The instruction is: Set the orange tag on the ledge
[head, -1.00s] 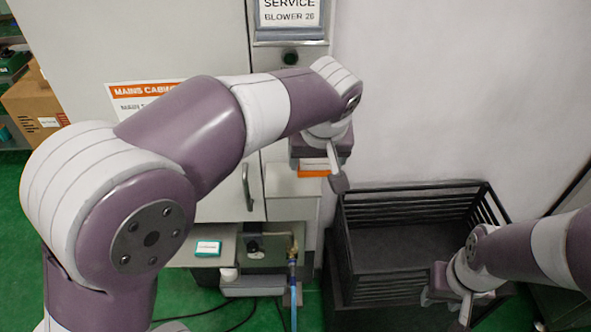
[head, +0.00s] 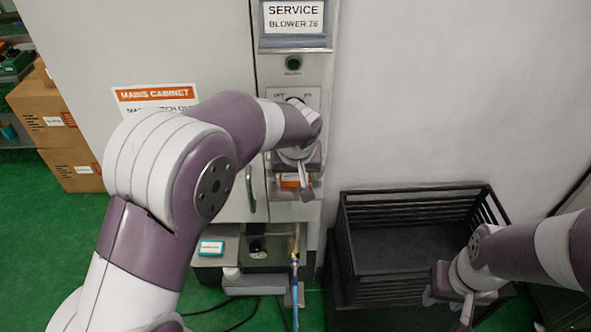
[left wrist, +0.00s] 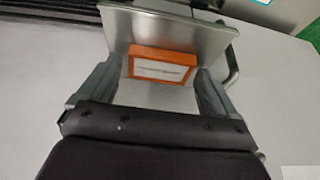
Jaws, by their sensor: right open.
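The orange tag (head: 290,180), a small orange block with a white label, is at the fingers of my left gripper (head: 300,186). In the left wrist view the tag (left wrist: 163,68) sits between the two fingers, which flank its sides. My right gripper (head: 462,306) is open and empty by the crate.
A black slatted crate (head: 415,198) stands right of the column. A door handle (head: 249,190) is just left of the ledge. Below are a teal-edged box (head: 211,247) and a blue hose (head: 295,300). Cardboard boxes (head: 60,125) stand far left.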

